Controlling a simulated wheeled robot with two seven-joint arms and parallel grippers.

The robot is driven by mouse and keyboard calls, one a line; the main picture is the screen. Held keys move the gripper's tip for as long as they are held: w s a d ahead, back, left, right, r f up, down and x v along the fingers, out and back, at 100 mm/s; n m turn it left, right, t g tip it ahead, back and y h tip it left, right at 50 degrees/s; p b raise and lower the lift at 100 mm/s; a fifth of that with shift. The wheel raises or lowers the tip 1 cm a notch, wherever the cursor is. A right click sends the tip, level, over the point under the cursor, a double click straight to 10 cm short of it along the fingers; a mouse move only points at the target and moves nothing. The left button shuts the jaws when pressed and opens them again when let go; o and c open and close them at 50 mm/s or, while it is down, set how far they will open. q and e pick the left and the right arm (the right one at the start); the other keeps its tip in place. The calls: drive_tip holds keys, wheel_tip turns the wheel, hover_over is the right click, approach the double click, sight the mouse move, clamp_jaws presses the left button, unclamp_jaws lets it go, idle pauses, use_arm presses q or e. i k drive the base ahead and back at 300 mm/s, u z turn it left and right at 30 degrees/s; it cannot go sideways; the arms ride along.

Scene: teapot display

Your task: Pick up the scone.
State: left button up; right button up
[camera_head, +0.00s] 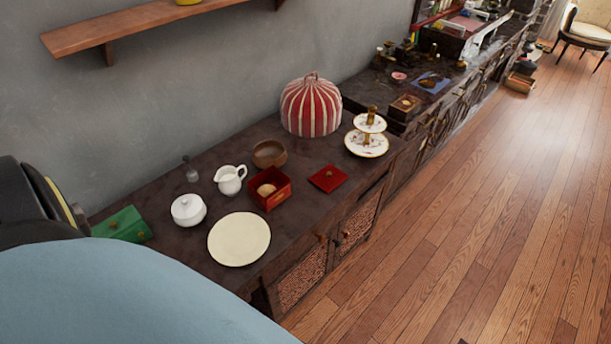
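A small tan-brown round thing, which looks like the scone (266,190), sits inside an open red box (284,192) on the dark sideboard (205,262). The box's near walls partly hide its lower side. A flat red square with a small knob, perhaps the box's lid (328,179), lies to the right of the box. Neither of my grippers shows in the head view. A large blue rounded shape and a black part, likely mine, fill the lower left corner.
A cream plate (239,239) lies in front of the box. A white pitcher (230,180), a white lidded pot (188,210) and a brown bowl (269,153) stand close by. A striped tea cosy (311,106) and a tiered stand (367,144) are farther right. A shelf (150,27) hangs above.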

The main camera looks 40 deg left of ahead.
sight(265, 190)
drive_tip(key=z, duration=1)
drive_tip(key=i, duration=1)
drive_tip(key=u, duration=2.75)
